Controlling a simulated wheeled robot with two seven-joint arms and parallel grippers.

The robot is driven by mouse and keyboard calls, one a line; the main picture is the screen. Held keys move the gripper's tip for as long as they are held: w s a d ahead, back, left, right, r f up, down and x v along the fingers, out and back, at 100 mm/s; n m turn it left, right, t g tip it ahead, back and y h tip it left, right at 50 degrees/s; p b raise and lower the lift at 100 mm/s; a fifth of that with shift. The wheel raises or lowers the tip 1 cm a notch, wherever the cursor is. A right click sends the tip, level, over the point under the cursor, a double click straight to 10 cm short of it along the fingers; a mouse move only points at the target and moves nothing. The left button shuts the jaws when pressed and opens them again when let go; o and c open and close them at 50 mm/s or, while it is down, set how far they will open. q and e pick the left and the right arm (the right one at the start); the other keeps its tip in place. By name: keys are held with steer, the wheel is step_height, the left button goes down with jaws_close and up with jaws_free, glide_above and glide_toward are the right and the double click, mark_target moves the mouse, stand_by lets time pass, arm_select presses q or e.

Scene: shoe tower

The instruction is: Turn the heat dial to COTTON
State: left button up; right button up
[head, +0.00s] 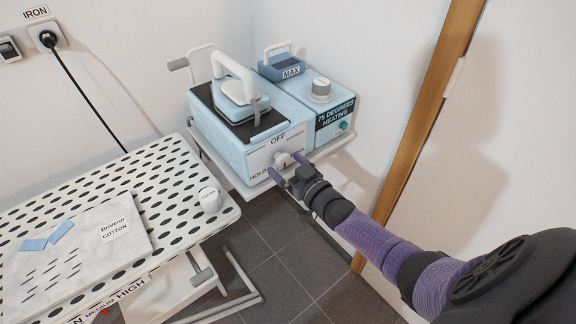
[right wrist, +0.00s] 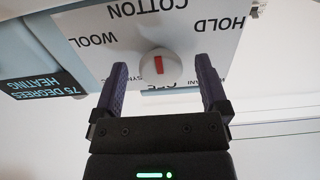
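The heat dial (head: 283,159) is a white round knob on the white label plate (head: 262,160) on the front of the blue steam iron station (head: 225,140). In the right wrist view the dial (right wrist: 160,68) shows upside down, with a red mark lying along the line between OFF and COTTON; I cannot tell which end is the pointer. The COTTON label (right wrist: 147,8) is on the side opposite OFF. My right gripper (head: 286,165) is open, its purple fingers one on each side of the dial, with gaps visible. My left gripper is not in view.
A second blue unit (head: 335,122) reading 75 DEGREES HEATING stands right of the station. The iron (head: 241,90) rests on top. A perforated ironing board (head: 150,165) with a cloth (head: 75,250) and a white CLEAN ball (head: 210,199) is left. A wooden post (head: 425,125) stands right.

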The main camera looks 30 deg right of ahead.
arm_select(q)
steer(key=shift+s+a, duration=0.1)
arm_select(e)
steer(key=shift+s, duration=0.25)
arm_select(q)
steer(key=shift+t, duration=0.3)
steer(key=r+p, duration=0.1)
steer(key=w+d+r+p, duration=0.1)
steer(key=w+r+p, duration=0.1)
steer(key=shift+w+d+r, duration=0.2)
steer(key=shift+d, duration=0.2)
arm_select(e)
steer(key=s, duration=0.9)
steer(key=shift+s+d, duration=0.25)
steer(key=shift+d, duration=0.15)
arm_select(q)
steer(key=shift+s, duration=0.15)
